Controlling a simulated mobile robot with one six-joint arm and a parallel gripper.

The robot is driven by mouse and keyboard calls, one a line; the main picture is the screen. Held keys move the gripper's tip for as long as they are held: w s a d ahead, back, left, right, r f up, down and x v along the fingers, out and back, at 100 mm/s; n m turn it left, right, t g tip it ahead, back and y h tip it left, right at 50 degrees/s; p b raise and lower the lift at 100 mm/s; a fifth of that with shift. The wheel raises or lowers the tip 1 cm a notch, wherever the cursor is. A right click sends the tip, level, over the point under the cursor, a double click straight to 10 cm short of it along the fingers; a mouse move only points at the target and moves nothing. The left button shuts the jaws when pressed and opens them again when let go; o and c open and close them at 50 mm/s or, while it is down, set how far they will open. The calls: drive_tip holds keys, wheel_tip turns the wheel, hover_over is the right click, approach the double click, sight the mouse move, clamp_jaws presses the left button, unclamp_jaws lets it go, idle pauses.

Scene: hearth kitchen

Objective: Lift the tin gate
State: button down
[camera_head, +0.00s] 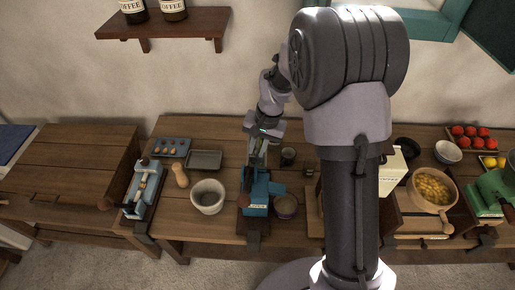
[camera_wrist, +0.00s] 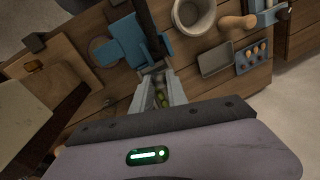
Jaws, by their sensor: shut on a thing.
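A blue bench device (camera_head: 258,192) stands at the table's front edge in the head view, with a dark clamp below it. In the wrist view its blue body (camera_wrist: 122,42) lies beyond my fingertips, crossed by a dark bar. My gripper (camera_head: 259,158) points down at the back of this device. In the wrist view my gripper (camera_wrist: 157,76) is shut on a small part between its fingertips, which I take to be the tin gate. That part is mostly hidden by the fingers. Small green shapes show between the fingers.
A grey-white pot (camera_head: 208,197) stands left of the blue device and a small round bowl (camera_head: 286,206) stands close on its right. A grey tray (camera_head: 204,160) and a wooden pestle-like tool (camera_head: 180,175) lie farther left. Another blue device (camera_head: 145,188) is at the left end.

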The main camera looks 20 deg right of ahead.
drive_tip(key=c, duration=1.3)
unclamp_jaws()
drive_tip(key=p+v, duration=0.3)
drive_tip(key=v, duration=1.4)
drive_tip(key=shift+r, duration=0.2)
drive_tip(key=shift+w, duration=0.1)
drive_tip(key=s+a+f+t+b, duration=0.1)
drive_tip(key=s+a+f+b, duration=0.1)
drive_tip(key=s+b, duration=0.4)
drive_tip(key=s+a+f+n+t+b, duration=0.1)
drive_tip(key=s+a+f+t+b, duration=0.1)
drive_tip(key=s+f+b, duration=0.3)
drive_tip(key=s+a+f+t+b, duration=0.1)
drive_tip(key=s+a+f+b, duration=0.2)
drive_tip(key=s+b, duration=0.4)
drive_tip(key=s, duration=0.5)
drive_tip(key=shift+s+f+t, duration=0.3)
drive_tip(key=shift+f, duration=0.1)
